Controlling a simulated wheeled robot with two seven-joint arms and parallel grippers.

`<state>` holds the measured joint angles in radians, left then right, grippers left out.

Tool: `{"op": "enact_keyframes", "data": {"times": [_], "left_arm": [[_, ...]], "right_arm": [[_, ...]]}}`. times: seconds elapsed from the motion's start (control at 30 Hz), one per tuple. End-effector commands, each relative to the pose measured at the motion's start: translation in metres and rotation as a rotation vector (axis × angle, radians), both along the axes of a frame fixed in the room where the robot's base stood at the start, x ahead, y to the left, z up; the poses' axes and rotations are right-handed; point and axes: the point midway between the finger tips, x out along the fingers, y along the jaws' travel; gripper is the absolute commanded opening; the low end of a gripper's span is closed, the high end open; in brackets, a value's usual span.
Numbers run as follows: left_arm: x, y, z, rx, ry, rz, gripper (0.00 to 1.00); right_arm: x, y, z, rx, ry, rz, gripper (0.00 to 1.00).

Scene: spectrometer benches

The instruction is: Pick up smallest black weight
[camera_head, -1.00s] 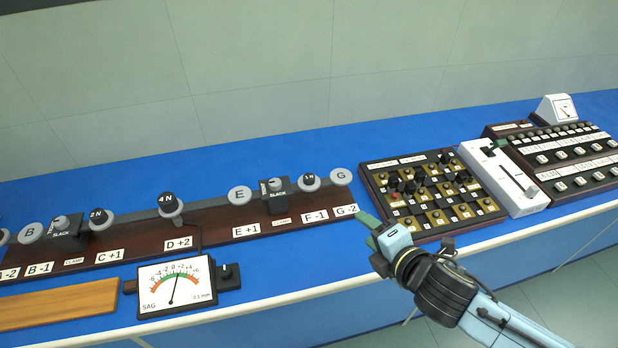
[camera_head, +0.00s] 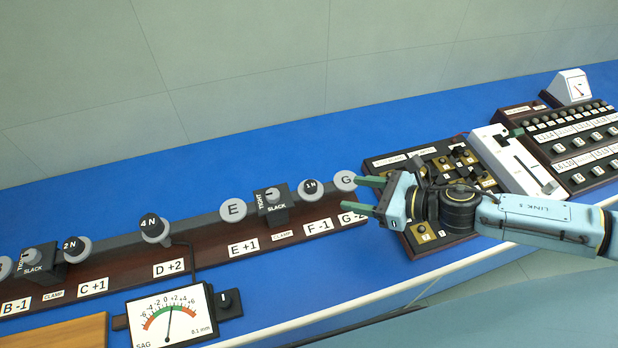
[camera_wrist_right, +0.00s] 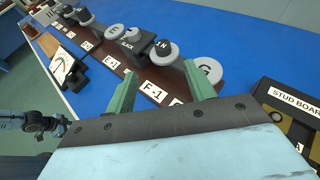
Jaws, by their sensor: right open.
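The smallest black weight, marked 1 N (camera_head: 311,187), is a black knob on a grey disc at station F -1 of the long bar. It also shows in the wrist view (camera_wrist_right: 163,48), beyond and between my fingertips. Larger black weights marked 2 N (camera_head: 73,246) and 4 N (camera_head: 151,226) sit further left on the bar. My right gripper (camera_head: 352,194) is open and empty, its green fingers pointing left near disc G (camera_head: 345,181), to the right of the 1 N weight. In the wrist view part of an arm shows at the left edge; its jaws cannot be made out.
A slack/tight clamp (camera_head: 271,205) stands left of the 1 N weight, between it and disc E (camera_head: 233,210). The stud board (camera_head: 425,236) lies under my right arm. A SAG dial (camera_head: 171,314) stands in front of the bar. Blue bench behind the bar is clear.

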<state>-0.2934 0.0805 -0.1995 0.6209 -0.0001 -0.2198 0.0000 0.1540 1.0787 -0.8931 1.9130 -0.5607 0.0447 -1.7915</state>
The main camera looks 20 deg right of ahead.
Motion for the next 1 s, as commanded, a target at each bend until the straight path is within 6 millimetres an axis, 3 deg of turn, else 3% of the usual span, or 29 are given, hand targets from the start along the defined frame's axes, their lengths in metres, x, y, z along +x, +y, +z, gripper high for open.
{"op": "enact_keyframes", "data": {"times": [0.1,0.2,0.57,0.8,1.0], "left_arm": [[-0.023,0.001,0.007,0.002,0.034,0.0,0.36],[-0.027,0.001,0.01,0.003,0.041,0.0,0.36],[0.006,-0.002,0.016,-0.002,-0.012,-0.001,0.36],[0.0,-0.002,0.021,-0.002,-0.003,-0.001,0.36],[-0.006,-0.001,0.021,-0.001,0.008,0.0,0.36]], "right_arm": [[0.015,0.015,-0.004,0.004,-0.003,-0.001,0.54],[0.026,0.027,-0.011,0.003,-0.003,-0.001,0.54],[0.046,0.046,-0.024,0.001,-0.002,-0.002,0.54],[0.069,0.065,-0.036,0.002,0.0,-0.002,0.54],[0.074,0.072,-0.042,0.001,0.001,-0.002,0.54]]}}
